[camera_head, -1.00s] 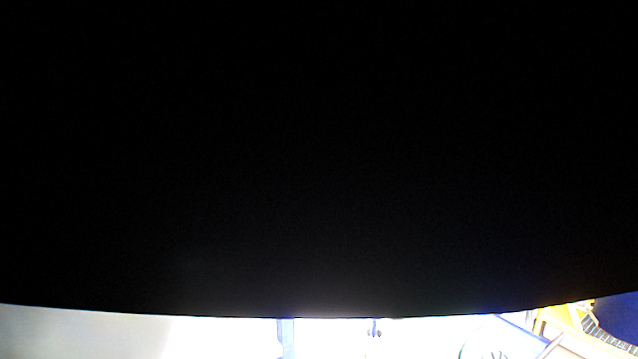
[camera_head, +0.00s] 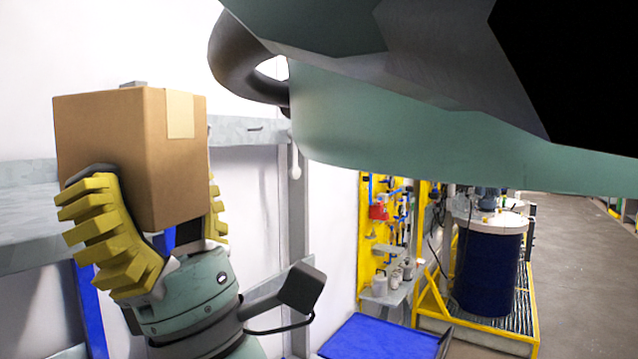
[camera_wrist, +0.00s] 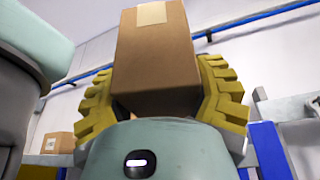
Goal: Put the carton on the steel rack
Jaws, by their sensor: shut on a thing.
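The carton (camera_head: 178,150), a brown cardboard box with a pale tape strip, is held up in the left of the head view. My gripper (camera_head: 150,200) has its yellow ribbed fingers shut on both sides of the carton's lower part. The wrist view also shows the carton (camera_wrist: 157,60) between the fingers. The steel rack (camera_head: 25,238), with grey shelves and blue uprights, stands behind and to the left of the carton in the head view. The carton covers part of it. I cannot tell how far apart they are.
A second, smaller box (camera_wrist: 57,143) sits at the left of the wrist view. A blue-topped surface (camera_head: 380,338) lies below. A yellow stand with tools (camera_head: 385,235) and a dark blue drum (camera_head: 487,265) stand to the right. Grey floor (camera_head: 580,260) is open at far right.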

